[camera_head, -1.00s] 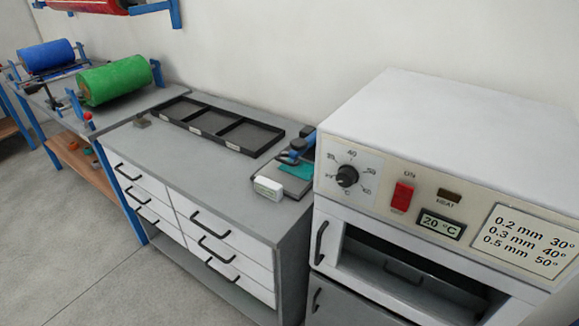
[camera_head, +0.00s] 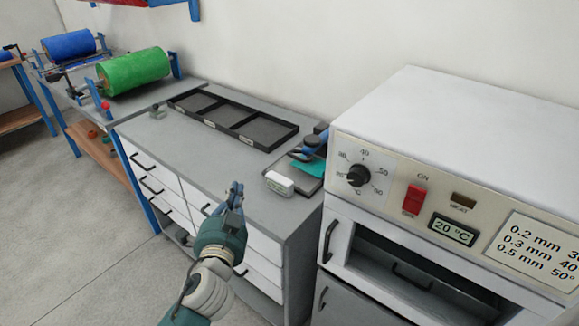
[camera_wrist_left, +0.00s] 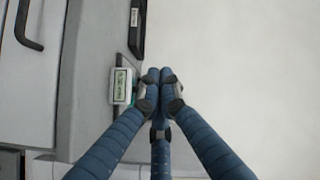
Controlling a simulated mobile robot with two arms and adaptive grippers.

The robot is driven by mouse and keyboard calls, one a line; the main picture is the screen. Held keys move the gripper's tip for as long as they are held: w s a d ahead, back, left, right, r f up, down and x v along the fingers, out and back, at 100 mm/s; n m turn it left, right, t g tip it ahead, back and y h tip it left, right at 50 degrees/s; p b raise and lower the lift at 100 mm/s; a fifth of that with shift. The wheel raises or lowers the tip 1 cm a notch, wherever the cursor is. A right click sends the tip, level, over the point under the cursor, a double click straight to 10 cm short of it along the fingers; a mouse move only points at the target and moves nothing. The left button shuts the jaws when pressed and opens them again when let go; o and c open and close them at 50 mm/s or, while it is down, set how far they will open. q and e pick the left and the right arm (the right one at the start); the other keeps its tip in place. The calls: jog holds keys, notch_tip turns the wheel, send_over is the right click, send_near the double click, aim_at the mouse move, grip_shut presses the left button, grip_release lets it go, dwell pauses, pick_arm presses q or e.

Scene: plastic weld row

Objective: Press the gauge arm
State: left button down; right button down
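The thickness gauge stands at the right end of the grey drawer-unit top, beside the white oven. It has a small white display box (camera_head: 280,183), a dark blue arm (camera_head: 305,150) and a teal sheet (camera_head: 313,167) on its grey base. In the left wrist view the display box (camera_wrist_left: 122,86) shows a green screen, left of my fingertips; the fingers partly hide the rest of the gauge. My left gripper (camera_head: 236,190) is in front of the drawer unit, left of the gauge and apart from it. Its fingers (camera_wrist_left: 159,76) are drawn together and look empty. My right gripper is out of view.
A black three-part tray (camera_head: 235,122) lies along the back of the drawer unit. The oven (camera_head: 430,150) rises close on the right of the gauge. Green (camera_head: 134,70) and blue (camera_head: 69,44) rolls sit at left. The middle of the grey top is clear.

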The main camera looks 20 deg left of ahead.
pick_arm(q)
jog(key=w+d+r+m+t+h, duration=0.2)
jog(key=d+r+m, duration=0.15)
jog(key=r, duration=0.25)
jog(key=w+d+r+m+t+h, duration=0.2)
jog(key=r+m+t, duration=0.1)
jog(key=r+m, duration=0.15)
jog(key=w+d+r+m+g+h, duration=0.2)
jog(key=w+d+r+m+h, duration=0.1)
jog(key=d+m+h, duration=0.9)
jog(key=w+a+f+m+g+y, duration=0.2)
jog(key=w+a+f+m+g, duration=0.15)
jog(key=f+m+g, duration=0.5)
jog(key=w+a+f+m+y, duration=0.3)
jog(key=a+f+y, duration=0.2)
jog(key=a, duration=0.5)
jog(key=shift+w+f+y, duration=0.2)
jog(key=shift+f+y, duration=0.1)
jog(key=shift+f, duration=0.35)
jog(key=shift+w+g, duration=0.1)
jog(key=shift+g, duration=0.15)
jog(key=x, duration=1)
jog(key=shift+p, duration=0.35)
